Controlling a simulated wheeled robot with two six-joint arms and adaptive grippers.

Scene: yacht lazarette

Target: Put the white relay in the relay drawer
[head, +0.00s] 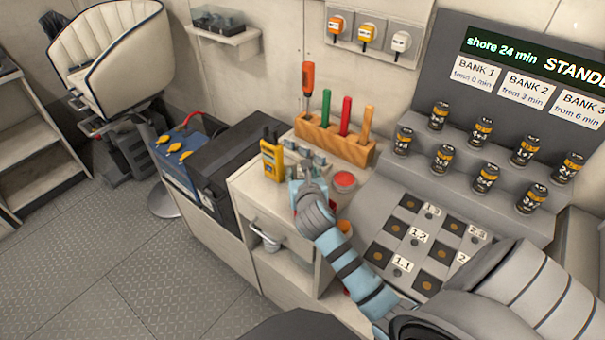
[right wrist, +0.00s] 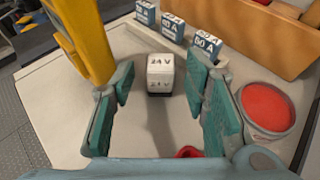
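The white relay (right wrist: 160,68), a small block with a dark base and black lettering, stands upright on the pale cabinet top in the right wrist view. My right gripper (right wrist: 160,98) is open, with one teal finger on each side of the relay and gaps showing between. In the head view my right gripper (head: 307,192) is over the cabinet top and hides the relay. A drawer front with a handle (head: 264,236) is on the cabinet's front face; whether it is the relay drawer cannot be told. My left gripper is not in view.
Several blue-and-white labelled blocks (right wrist: 172,25) stand behind the relay. A yellow meter (head: 272,160) is close on the left, a red-topped tub (head: 344,181) on the right. A wooden tool rack (head: 334,142) stands behind. Floor (head: 110,250) before the cabinet is clear.

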